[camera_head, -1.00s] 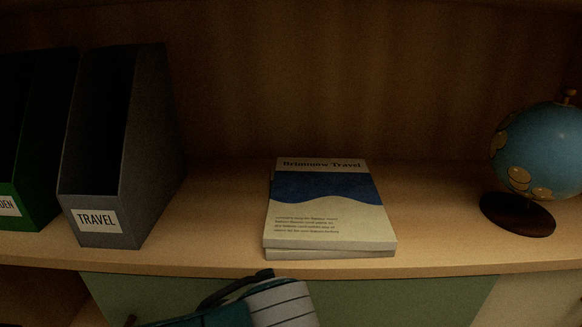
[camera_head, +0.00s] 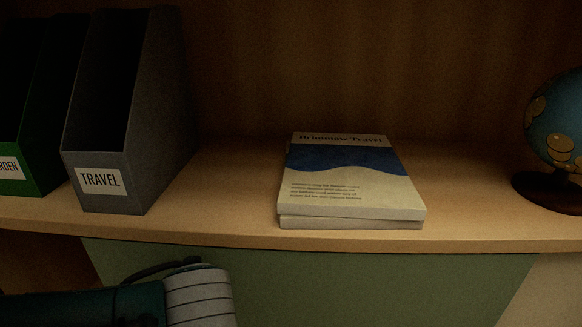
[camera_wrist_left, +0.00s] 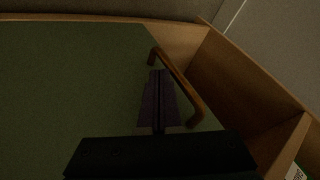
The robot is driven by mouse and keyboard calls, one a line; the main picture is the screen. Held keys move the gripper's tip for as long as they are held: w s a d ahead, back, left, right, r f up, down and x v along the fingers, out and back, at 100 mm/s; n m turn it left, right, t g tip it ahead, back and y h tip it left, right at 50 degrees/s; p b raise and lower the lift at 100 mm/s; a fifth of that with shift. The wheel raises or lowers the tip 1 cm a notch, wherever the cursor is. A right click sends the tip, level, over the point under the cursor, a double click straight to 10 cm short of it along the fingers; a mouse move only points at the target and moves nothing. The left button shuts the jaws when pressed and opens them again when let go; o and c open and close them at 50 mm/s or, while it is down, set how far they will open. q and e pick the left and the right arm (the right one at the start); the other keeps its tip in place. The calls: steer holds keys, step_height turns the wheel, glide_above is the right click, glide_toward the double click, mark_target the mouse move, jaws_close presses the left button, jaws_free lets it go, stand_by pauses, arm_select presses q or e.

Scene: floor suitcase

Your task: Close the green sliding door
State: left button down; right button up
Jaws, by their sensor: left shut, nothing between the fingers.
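The green sliding door (camera_head: 350,285) is a flat panel under the shelf in the head view. In the left wrist view the green door (camera_wrist_left: 70,90) fills the left side, with a brown bar handle (camera_wrist_left: 178,84) near its right edge. Beyond that edge is an open wooden compartment (camera_wrist_left: 235,85). My left gripper (camera_wrist_left: 157,73) is shut and empty, its fingers just left of the handle's upper part. I cannot tell whether they touch the handle. In the head view the handle and fingers do not show; my right gripper is not in view.
On the shelf (camera_head: 240,215) above stand a grey TRAVEL file holder (camera_head: 165,130), a green holder (camera_head: 20,178), two stacked books (camera_head: 350,180) and a globe (camera_head: 555,125) at the right. A pale panel (camera_head: 560,295) lies right of the door.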

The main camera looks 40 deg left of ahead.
arm_select(q)
steer(key=s+a+p, duration=0.2)
steer(key=s+a, duration=0.5)
steer(key=a, duration=0.4)
steer(key=s+a+p, duration=0.3)
steer(key=s+a, duration=0.4)
steer(key=a, duration=0.5)
steer(key=shift+s+a+p, duration=0.25)
steer(key=shift+p, duration=0.05)
steer(key=shift+w, duration=0.1)
